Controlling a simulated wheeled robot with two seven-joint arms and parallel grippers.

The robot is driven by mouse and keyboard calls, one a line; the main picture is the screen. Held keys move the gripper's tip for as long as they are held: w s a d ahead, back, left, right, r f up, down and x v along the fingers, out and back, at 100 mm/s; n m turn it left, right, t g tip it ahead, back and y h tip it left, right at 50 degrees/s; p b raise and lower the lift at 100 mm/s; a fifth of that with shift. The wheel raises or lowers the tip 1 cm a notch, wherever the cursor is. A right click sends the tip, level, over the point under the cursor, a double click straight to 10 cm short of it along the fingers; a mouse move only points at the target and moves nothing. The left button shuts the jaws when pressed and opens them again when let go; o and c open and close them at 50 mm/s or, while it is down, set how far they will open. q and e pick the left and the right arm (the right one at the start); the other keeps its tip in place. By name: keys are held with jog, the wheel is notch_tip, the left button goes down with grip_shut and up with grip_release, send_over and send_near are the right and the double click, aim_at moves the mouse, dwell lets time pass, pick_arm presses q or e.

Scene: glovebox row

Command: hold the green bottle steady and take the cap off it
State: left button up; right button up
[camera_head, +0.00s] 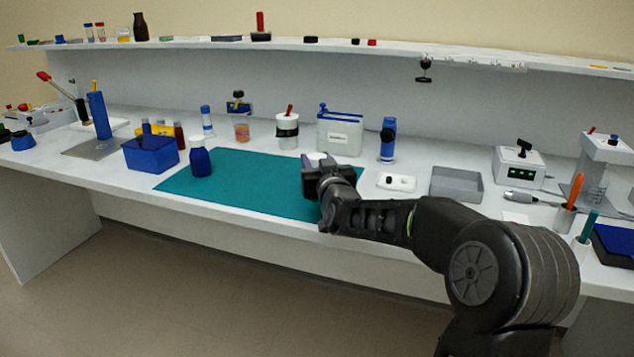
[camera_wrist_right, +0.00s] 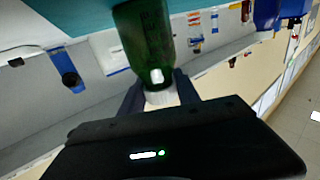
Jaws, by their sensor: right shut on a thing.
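The green bottle (camera_wrist_right: 146,40) shows in the right wrist view, with its body towards the top of the picture and a white cap (camera_wrist_right: 158,98) at its lower end. My right gripper (camera_wrist_right: 160,92) has its two dark fingers on either side of the cap and is shut on it. Cap and bottle look in line; I cannot tell whether they still touch. In the head view my right gripper (camera_head: 322,162) is over the right end of the teal mat (camera_head: 260,190), and hides the green bottle. My left gripper is not in view.
A dark blue bottle (camera_head: 200,162) stands on the mat's left part, beside a blue box (camera_head: 150,153). Behind the mat stand a white cup (camera_head: 287,138) and a white case (camera_head: 340,138). A grey tray (camera_head: 455,185) lies to the right. The mat's middle is clear.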

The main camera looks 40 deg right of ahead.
grip_shut()
dwell(0.3)
notch_tip(320, 180, up, 10)
jog(key=p, duration=0.3)
dwell(0.6)
jog(key=shift+o, duration=2.1)
grip_release()
grip_shut()
